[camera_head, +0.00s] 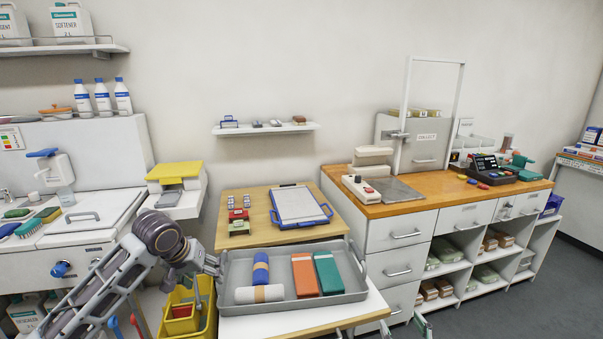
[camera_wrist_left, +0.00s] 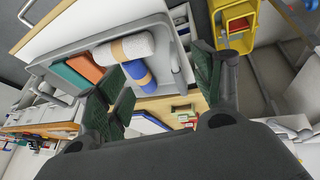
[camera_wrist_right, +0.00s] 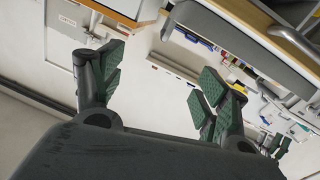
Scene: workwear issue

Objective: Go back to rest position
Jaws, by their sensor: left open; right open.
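My left gripper (camera_head: 207,268) is at the left end of a grey tray (camera_head: 335,297), with its jaws open. In the left wrist view, its green-padded fingers (camera_wrist_left: 165,88) stand apart with nothing held. The tray holds a white roll with a tan band (camera_head: 259,294), a blue roll (camera_head: 261,268), an orange folded item (camera_head: 304,274) and a teal one (camera_head: 328,272). Whether the left gripper touches the tray is unclear. My right gripper (camera_head: 404,328) shows only its fingertips at the bottom edge of the head view. In the right wrist view, its fingers (camera_wrist_right: 158,85) are open and empty.
A clipboard (camera_head: 299,205) lies on the wooden table behind the tray. A yellow bucket (camera_head: 186,312) is below my left gripper. A wooden-topped counter (camera_head: 430,200) with drawers stands at right. Grey floor (camera_head: 500,315) is clear at lower right.

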